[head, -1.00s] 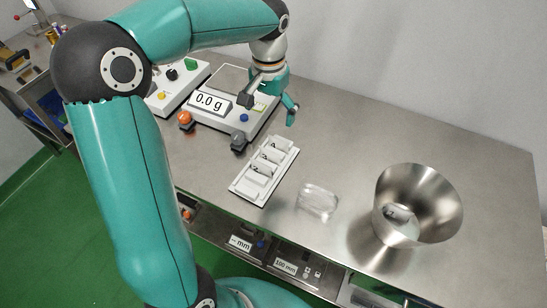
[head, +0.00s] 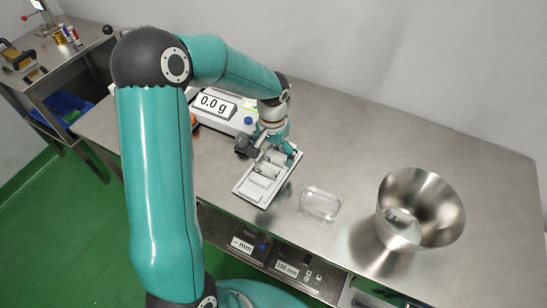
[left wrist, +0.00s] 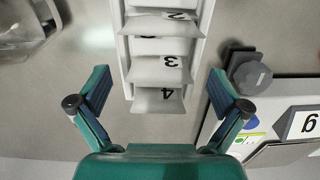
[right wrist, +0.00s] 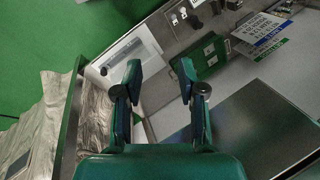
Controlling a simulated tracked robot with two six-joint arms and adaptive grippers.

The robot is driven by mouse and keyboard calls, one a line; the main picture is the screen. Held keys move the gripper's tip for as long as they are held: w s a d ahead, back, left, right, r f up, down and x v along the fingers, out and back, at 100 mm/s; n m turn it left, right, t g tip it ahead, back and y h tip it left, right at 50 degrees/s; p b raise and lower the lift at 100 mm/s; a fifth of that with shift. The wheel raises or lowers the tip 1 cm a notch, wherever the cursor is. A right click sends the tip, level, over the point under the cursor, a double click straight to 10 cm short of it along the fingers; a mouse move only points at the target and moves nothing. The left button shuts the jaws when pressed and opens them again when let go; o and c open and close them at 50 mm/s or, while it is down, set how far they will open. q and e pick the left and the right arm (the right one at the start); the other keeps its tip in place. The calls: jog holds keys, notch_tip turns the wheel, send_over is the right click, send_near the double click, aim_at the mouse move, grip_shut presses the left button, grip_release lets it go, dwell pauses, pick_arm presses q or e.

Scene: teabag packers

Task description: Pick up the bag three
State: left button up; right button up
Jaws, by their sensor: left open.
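Bag three (left wrist: 158,69) is a white packet marked 3, standing in a slot of the white rack (left wrist: 126,66). Bag two (left wrist: 160,46) sits behind it and bag four (left wrist: 157,100) in front, in the left wrist view. My left gripper (left wrist: 158,80) is open, its fingers on either side of the rack's end, with nothing between them that it grips. In the head view my left gripper (head: 275,155) is over the rack's far end and hides part of the bags. My right gripper (right wrist: 158,72) is open and empty, away from the rack.
The scale (head: 215,104) stands just behind the rack, with a dark grey weight (left wrist: 251,77) near my left gripper. A clear dish (head: 321,203) and a metal bowl (head: 436,205) holding a packet stand to the right. The back right of the table is free.

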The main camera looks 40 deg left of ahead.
pick_arm(q)
jog(key=shift+f, duration=0.7)
jog(key=c, duration=0.7)
jog(key=shift+r, duration=0.1)
